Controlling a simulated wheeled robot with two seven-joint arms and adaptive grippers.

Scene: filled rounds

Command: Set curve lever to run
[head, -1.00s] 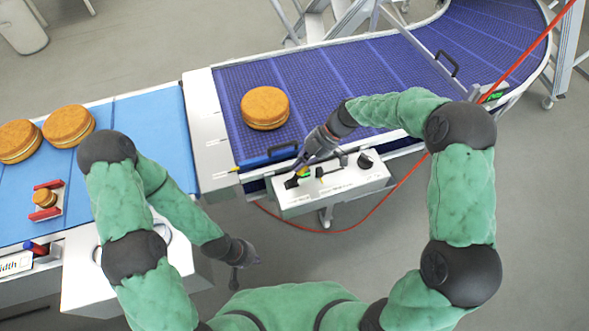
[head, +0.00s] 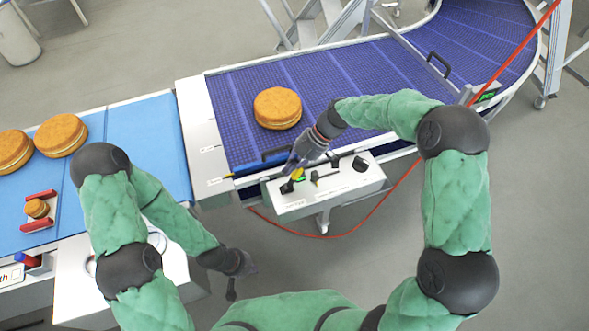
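A white control box (head: 335,187) is mounted on the near side of the blue curved conveyor (head: 345,75). My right gripper (head: 291,170) reaches down over the left end of the box, right at this lever. Its fingers partly hide the lever, and I cannot tell whether they grip it. My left gripper (head: 236,284) hangs low over the floor in front of my body, away from the box; its fingers are too small to read.
A filled round (head: 277,108) lies on the blue curve belt just behind my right gripper. More rounds (head: 61,135) lie on the light blue belt at left, with a small round in a red-edged holder (head: 38,208). A red cable (head: 400,185) loops below the box.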

